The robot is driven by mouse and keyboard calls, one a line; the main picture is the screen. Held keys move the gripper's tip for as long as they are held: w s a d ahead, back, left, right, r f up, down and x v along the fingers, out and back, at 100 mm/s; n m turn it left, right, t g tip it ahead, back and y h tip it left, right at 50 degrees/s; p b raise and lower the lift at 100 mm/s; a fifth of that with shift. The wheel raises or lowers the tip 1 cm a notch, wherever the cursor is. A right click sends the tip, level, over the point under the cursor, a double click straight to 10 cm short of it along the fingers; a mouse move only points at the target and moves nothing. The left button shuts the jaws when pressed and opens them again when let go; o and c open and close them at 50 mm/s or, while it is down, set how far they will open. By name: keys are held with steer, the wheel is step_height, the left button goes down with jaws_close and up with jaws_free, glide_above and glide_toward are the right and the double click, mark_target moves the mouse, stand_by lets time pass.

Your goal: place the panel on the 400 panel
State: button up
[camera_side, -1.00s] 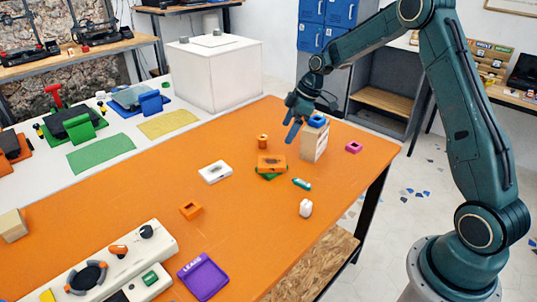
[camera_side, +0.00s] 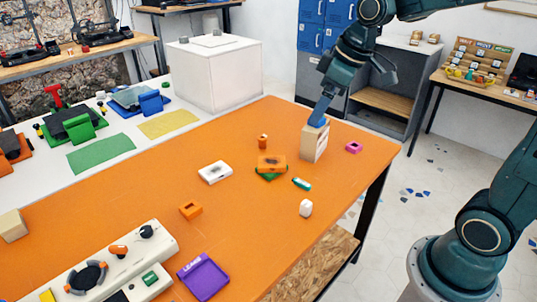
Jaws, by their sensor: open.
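No "400" label is readable, so I cannot tell which piece is either panel. A beige box (camera_side: 315,146) with pale slots in its side stands upright near the table's far right edge. A small blue piece (camera_side: 317,122) shows on its top. My gripper (camera_side: 321,110) is open and points down at this blue piece; the fingertips overlap it in view, and I cannot tell whether they touch. An orange block with a dark middle (camera_side: 271,164) lies over a green piece (camera_side: 267,177) at mid-table. A white block with a dark middle (camera_side: 214,172) lies left of it.
Loose on the orange table (camera_side: 120,195) are a teal piece (camera_side: 302,184), a white piece (camera_side: 306,208), a magenta piece (camera_side: 354,147), an orange cylinder (camera_side: 263,141) and an orange block (camera_side: 190,210). A purple tray (camera_side: 203,277) and a control console (camera_side: 120,262) occupy the front.

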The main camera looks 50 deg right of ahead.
steer(key=s+a+m, duration=0.1)
steer(key=s+m, duration=0.1)
steer(key=s, duration=0.7)
steer(key=s+a+m+t+h, duration=0.1)
steer(key=s+m, duration=0.1)
steer(key=s, duration=0.6)
steer(key=shift+s+a+r, duration=0.2)
steer(key=shift+s+a, duration=0.1)
steer(key=shift+s, duration=0.1)
